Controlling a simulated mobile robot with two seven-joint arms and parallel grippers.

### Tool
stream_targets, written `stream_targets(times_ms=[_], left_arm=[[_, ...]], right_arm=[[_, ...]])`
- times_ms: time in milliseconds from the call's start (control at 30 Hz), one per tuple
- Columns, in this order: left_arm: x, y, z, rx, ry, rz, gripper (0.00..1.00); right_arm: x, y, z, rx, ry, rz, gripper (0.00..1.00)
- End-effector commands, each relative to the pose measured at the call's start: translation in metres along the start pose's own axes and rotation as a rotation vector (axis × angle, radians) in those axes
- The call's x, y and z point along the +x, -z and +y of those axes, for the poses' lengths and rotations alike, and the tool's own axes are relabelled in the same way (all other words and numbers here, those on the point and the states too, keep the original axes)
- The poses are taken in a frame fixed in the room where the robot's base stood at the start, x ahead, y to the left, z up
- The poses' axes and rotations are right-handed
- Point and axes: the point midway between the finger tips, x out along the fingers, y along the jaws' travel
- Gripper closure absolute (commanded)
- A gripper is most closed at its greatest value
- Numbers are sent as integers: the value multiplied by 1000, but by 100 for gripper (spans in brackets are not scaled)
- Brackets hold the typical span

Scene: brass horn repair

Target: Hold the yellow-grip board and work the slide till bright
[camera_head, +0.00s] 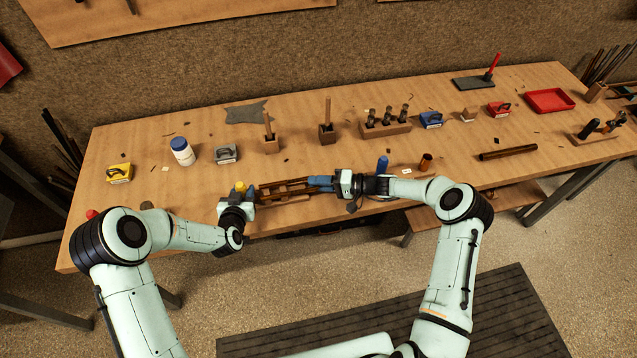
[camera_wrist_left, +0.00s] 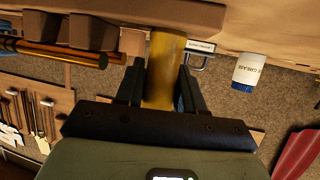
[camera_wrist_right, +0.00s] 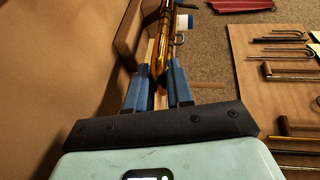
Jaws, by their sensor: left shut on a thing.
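A long wooden board (camera_head: 285,196) lies near the front edge of the bench with brass-coloured slide tubes along it. My left gripper (camera_head: 239,196) is shut on its upright yellow grip (camera_head: 240,186) at the left end. In the left wrist view, the yellow grip (camera_wrist_left: 164,70) stands between the two dark fingers. My right gripper (camera_head: 325,184) is at the board's right end, its blue finger parts pointing left along the slide. In the right wrist view, golden tubes (camera_wrist_right: 166,40) run away beyond these fingers. Whether they clamp anything is unclear.
A yellow block (camera_head: 119,173), a white jar (camera_head: 182,151) and a grey block (camera_head: 226,153) stand left. A blue bottle (camera_head: 382,164) and brown cylinder (camera_head: 426,162) stand close behind my right arm. Tool holders line the middle. A red tray (camera_head: 549,100) is far right.

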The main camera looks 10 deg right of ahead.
Motion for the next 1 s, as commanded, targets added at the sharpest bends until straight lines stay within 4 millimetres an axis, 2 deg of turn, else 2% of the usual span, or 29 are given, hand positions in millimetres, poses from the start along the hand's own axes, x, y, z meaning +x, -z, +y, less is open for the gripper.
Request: stream_targets(times_ms=[200, 500, 800, 833, 867, 1000], left_arm=[[0, 0, 0, 1, 0, 0, 91], [0, 0, 0, 1, -1, 0, 91], [0, 0, 2, 2, -5, 0, 91], [0, 0, 2, 2, -5, 0, 91], [0, 0, 3, 2, -6, 0, 91], [0, 0, 2, 1, -5, 0, 91]], right_arm=[[2, -1, 1, 2, -3, 0, 100], [40, -17, -6, 5, -4, 0, 100], [42, -18, -6, 5, -6, 0, 100], [42, -18, -6, 5, -6, 0, 70], [42, -18, -6, 5, -6, 0, 60], [42, -18, -6, 4, -5, 0, 60]])
